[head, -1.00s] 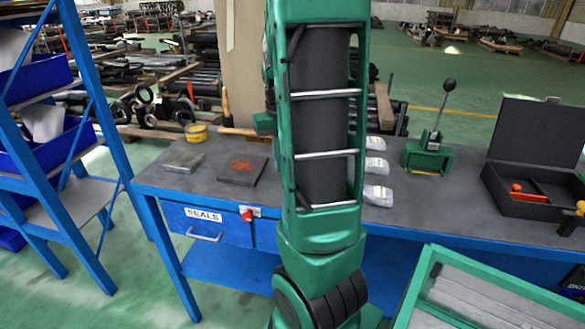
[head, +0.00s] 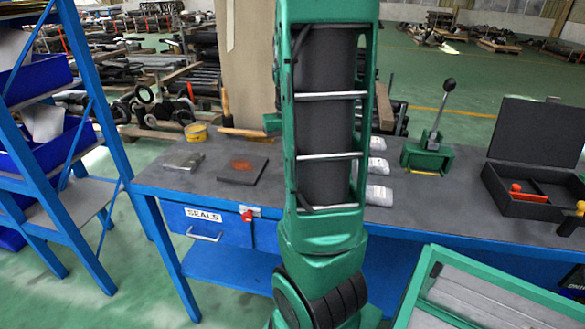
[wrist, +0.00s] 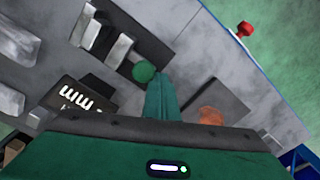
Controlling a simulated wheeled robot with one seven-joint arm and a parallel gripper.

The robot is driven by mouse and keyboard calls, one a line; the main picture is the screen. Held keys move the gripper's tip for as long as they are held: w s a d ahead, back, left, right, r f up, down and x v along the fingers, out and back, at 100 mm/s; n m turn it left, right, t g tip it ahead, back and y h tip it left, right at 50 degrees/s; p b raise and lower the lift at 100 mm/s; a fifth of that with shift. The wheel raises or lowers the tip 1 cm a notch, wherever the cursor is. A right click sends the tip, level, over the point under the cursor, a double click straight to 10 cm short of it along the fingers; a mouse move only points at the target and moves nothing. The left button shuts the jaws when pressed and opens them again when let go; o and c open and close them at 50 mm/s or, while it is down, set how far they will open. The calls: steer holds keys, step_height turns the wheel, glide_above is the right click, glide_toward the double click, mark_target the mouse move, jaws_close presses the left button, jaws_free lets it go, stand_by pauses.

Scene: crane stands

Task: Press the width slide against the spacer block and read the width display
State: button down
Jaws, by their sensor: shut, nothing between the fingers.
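In the wrist view my gripper (wrist: 160,84) is shut and empty, its green fingers pointing down at the bench. A round green knob (wrist: 144,71) sits just left of the fingertips; I cannot tell whether they touch. The knob is by a dark gauge base (wrist: 148,43) bearing light grey blocks, one (wrist: 118,51) near the knob and one (wrist: 85,26) farther left. I cannot tell for sure which is the spacer block. A black display (wrist: 78,96) shows white "mm"; any digits are hidden or unreadable. In the head view my arm hides the gauge.
A dark plate with a rusty patch (head: 242,169) lies right of my fingers in the wrist view.

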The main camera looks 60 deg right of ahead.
steer(key=shift+s+d, duration=0.25)
steer(key=shift+s, duration=0.35)
steer(key=shift+s+d, duration=0.2)
steer(key=shift+s, duration=0.4)
stand_by(0.5)
step_height(320, 180, up, 6)
steer(key=w, duration=0.1)
steer(key=shift+w+a, duration=0.15)
steer(key=shift+a, duration=0.1)
stand_by(0.7)
steer(key=shift+a, duration=0.1)
stand_by(0.5)
